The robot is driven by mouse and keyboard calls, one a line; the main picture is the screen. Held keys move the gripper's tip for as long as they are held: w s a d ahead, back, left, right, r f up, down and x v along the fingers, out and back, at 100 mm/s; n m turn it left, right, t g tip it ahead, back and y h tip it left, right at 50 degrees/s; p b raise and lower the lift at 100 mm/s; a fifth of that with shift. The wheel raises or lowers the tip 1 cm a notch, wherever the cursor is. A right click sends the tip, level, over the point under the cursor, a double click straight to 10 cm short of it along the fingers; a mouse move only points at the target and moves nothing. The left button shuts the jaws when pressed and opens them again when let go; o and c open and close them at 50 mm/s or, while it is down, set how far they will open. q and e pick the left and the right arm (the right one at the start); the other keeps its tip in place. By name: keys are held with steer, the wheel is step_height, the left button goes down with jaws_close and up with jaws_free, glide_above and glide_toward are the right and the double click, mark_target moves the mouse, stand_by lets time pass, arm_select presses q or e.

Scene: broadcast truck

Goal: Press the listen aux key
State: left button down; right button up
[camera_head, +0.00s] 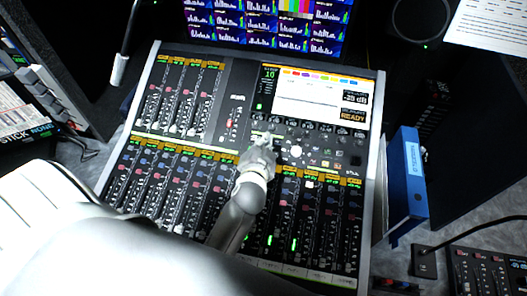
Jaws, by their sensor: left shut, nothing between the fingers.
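A large audio mixing console (225,115) with fader banks and lit scribble strips fills the middle of the head view. Its small screen (310,97) at the upper right shows a level readout and the word READY. My left gripper (262,139) is shut and empty, over the console's centre just below the screen, near rows of small keys and knobs (325,154). I cannot tell whether its tips touch the panel. The listen aux key cannot be picked out; labels are too small to read, and my gripper and arm hide part of the panel. My right gripper is not in view.
A monitor (268,22) with meters and colour bars stands behind the console. A blue binder (407,178) stands close on the right. A smaller control panel (487,270) and a black cable are at the lower right. A paper sheet (490,26) lies at the upper right.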

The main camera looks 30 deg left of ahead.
arm_select(q)
steer(key=f+b, duration=0.2)
steer(key=w+f+b, duration=0.1)
steer(key=f, duration=0.1)
steer(key=w+f+b, duration=0.1)
steer(key=f+b, duration=0.1)
steer(key=shift+w+a+f+b, duration=0.1)
steer(key=shift+w+a+b, duration=0.1)
steer(key=shift+a+b, duration=0.1)
steer(key=shift+w+a+f+b, duration=0.1)
steer(key=shift+w+f+b, duration=0.35)
steer(key=shift+f, duration=0.25)
steer(key=shift+f, duration=0.1)
stand_by(0.6)
steer(key=shift+w+f, duration=0.1)
steer(key=shift+f, duration=0.2)
steer(key=shift+w+a+f+b, duration=0.1)
steer(key=shift+w+f+b, duration=0.05)
steer(key=shift+f+b, duration=0.35)
stand_by(0.5)
steer(key=shift+r, duration=0.2)
steer(key=shift+s+r+p, duration=0.35)
steer(key=shift+r+p, duration=0.35)
steer(key=shift+p, duration=0.1)
